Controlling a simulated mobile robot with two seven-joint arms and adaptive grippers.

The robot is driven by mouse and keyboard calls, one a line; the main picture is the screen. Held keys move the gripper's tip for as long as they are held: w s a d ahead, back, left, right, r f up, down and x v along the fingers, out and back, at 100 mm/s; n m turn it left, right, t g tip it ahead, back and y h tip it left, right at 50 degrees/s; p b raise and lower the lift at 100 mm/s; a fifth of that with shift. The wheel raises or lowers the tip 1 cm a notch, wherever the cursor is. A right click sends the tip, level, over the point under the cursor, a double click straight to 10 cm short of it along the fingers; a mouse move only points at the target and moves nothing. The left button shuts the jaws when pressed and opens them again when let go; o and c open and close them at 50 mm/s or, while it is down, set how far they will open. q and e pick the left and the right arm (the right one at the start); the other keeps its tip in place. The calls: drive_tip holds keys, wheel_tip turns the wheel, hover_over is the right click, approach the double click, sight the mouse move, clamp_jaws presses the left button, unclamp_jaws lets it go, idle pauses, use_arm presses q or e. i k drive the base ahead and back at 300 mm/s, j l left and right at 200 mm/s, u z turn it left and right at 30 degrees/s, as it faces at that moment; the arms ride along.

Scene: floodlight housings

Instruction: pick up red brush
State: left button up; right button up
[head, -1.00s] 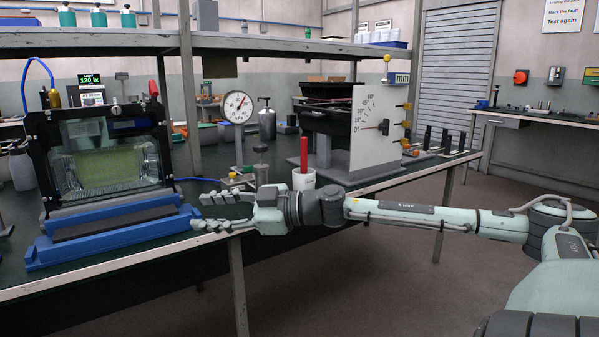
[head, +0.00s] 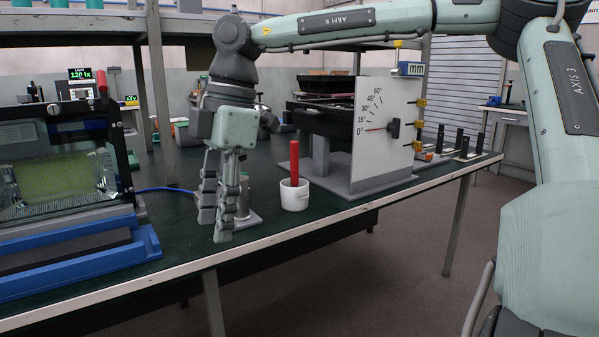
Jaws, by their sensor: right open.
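The red brush (head: 294,163) stands upright in a white cup (head: 295,197) on the dark green bench top. Only its red upper part shows; its lower end is hidden in the cup. My right gripper (head: 216,226) points down just left of the cup, with its fingers low over the bench near the front edge. It is open and apart from the brush, and no object shows between its fingers. It partly hides a small metal container (head: 244,196) behind it. My left gripper is not in view.
A tilt rig with a white angle-scale plate (head: 387,105) stands right of the cup. A blue tray (head: 80,262) and a clear-windowed floodlight housing (head: 62,175) are at left. An overhead shelf (head: 190,25) crosses above. The bench's front edge (head: 320,212) runs close before the cup.

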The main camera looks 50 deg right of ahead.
sight(294, 144)
drive_tip(key=i+l, duration=0.15)
drive_tip(key=l, duration=0.2)
drive_tip(key=i+l, duration=0.1)
drive_tip(key=l, duration=0.25)
drive_tip(key=i+l, duration=0.15)
drive_tip(key=l, duration=0.2)
drive_tip(key=i+l, duration=0.15)
drive_tip(key=l, duration=0.2)
drive_tip(key=i+l, duration=0.15)
drive_tip(key=l, duration=0.2)
